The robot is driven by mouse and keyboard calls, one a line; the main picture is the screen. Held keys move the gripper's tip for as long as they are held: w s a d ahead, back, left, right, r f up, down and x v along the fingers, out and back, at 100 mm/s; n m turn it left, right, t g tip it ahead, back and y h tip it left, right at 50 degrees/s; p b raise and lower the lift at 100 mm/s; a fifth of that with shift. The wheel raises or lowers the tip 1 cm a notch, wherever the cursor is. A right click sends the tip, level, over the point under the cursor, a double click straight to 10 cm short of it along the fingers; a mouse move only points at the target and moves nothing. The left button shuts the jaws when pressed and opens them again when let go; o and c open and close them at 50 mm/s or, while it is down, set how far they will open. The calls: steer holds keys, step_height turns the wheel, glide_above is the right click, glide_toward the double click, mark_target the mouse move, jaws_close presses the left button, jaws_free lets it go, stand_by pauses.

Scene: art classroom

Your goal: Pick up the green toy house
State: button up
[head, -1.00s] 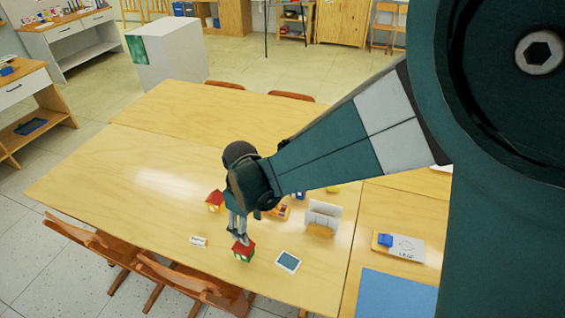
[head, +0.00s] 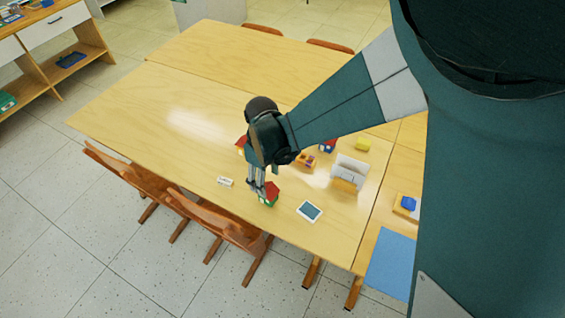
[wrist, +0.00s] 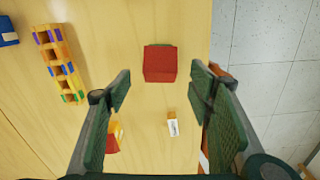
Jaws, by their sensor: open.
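The green toy house (head: 268,197), with green walls and a red roof, stands on the wooden table near its front edge. Nothing is held. I cannot tell the exact height of the tips above the roof.
A yellow house with a red roof (head: 241,143) stands partly behind my gripper. A small white block (head: 225,181) lies left of the green house, a tablet (head: 309,211) right. An orange toy (head: 306,160) and white holder (head: 351,170) stand farther back. Chairs (head: 220,222) line the front edge.

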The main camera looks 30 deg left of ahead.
mark_target(267, 186)
steer(key=shift+f, duration=0.35)
steer(key=shift+f, duration=0.1)
steer(key=shift+f+b, duration=0.55)
steer(key=shift+f, duration=1.95)
steer(key=c, duration=1)
